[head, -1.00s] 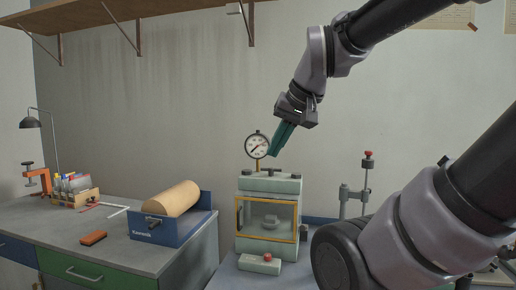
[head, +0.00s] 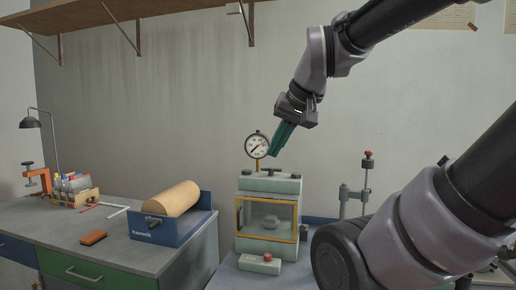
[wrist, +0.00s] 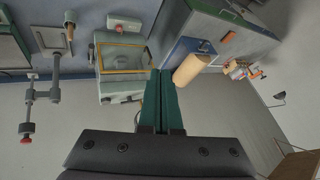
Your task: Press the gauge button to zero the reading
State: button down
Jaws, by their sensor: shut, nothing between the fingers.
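The round white dial gauge (head: 257,145) stands on a thin yellowish stem at the back of a grey-green press (head: 270,184) with a yellow-framed window. A small grey box with a red button (head: 267,256) sits in front of the press; the red button also shows in the wrist view (wrist: 118,28). No separate button on the gauge can be made out. My gripper (head: 274,153) is shut and empty, its dark green fingers pointing down and left. In the picture its tips are just right of the dial, above the press; contact cannot be told. The wrist view shows the fingers together (wrist: 161,73).
A blue tray (head: 172,231) holding a tan cylinder is on the bench at left, with a reddish-brown block (head: 93,238) nearby. A grey stand with a red knob (head: 368,154) rises right of the press. A wooden shelf (head: 130,17) hangs on the wall.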

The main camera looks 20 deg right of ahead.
notch_tip(320, 180, up, 12)
jog(key=m+t+h, duration=0.2)
jog(key=m, duration=0.2)
send_over(258, 134)
jog(key=shift+d, duration=0.1)
jog(key=shift+f, duration=4.45)
jog(key=shift+f, duration=0.1)
